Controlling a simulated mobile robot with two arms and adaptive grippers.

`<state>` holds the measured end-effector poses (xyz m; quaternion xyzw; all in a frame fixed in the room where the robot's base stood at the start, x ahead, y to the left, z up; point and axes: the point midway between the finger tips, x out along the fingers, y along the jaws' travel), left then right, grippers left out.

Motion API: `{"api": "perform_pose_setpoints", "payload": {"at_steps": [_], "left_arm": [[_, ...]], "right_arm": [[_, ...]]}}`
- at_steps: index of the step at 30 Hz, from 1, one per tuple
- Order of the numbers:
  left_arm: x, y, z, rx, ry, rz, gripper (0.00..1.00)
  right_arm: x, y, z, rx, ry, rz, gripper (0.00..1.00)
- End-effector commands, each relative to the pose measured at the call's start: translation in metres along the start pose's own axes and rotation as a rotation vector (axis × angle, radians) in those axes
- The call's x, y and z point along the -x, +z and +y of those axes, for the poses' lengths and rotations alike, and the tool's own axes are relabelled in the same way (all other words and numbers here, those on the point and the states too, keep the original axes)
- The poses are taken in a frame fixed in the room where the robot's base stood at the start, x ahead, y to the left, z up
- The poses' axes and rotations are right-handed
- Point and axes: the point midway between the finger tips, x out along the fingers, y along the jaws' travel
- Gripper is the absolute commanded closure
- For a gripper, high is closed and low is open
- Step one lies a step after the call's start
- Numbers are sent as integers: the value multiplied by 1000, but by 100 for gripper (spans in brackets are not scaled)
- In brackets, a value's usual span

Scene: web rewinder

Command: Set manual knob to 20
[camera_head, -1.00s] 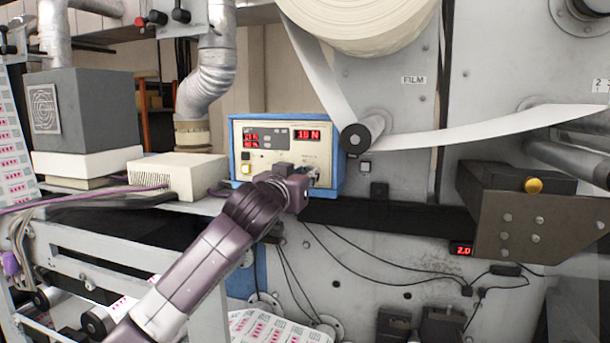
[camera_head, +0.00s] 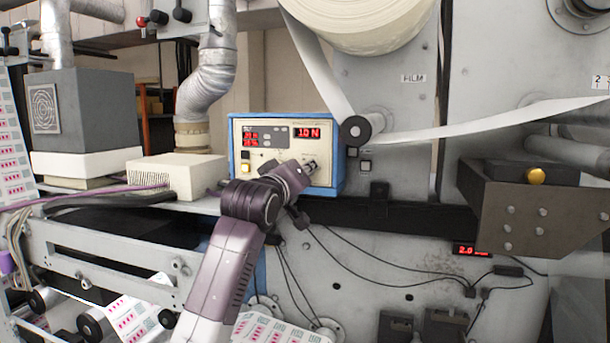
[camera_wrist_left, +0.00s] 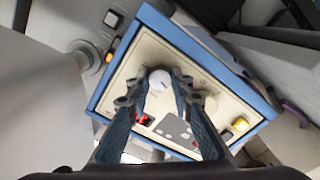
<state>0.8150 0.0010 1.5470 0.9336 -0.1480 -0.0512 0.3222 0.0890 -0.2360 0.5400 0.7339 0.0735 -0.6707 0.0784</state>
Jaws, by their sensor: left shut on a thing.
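The control box (camera_head: 333,160) has a cream face in a blue frame, with red digits on its displays. The right display (camera_head: 306,132) appears to read 10 N. The manual knob (camera_wrist_left: 159,79) is a small pale round knob on that face, seen between my fingers in the left wrist view. My left gripper (camera_head: 309,167) reaches the lower right of the face and is shut on the knob; it also shows in the left wrist view (camera_wrist_left: 163,76). In the head view the gripper mostly hides the knob. My right gripper is not in view.
A yellow button (camera_head: 245,169) sits at the lower left of the face. A small roller (camera_head: 356,130) with the white web stands close to the box's right side. A pale vented box (camera_head: 175,177) is to the left, and a dark rail (camera_head: 345,212) runs below.

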Motion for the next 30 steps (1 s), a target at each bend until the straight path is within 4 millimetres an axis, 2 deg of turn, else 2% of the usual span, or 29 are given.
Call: {"api": "perform_pose_setpoints", "payload": {"at_steps": [12, 30], "left_arm": [[0, 1, 0, 256, -2, -3, 100], [0, 1, -2, 319, -3, -1, 100]], "right_arm": [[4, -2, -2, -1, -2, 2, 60], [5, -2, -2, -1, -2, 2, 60]]}}
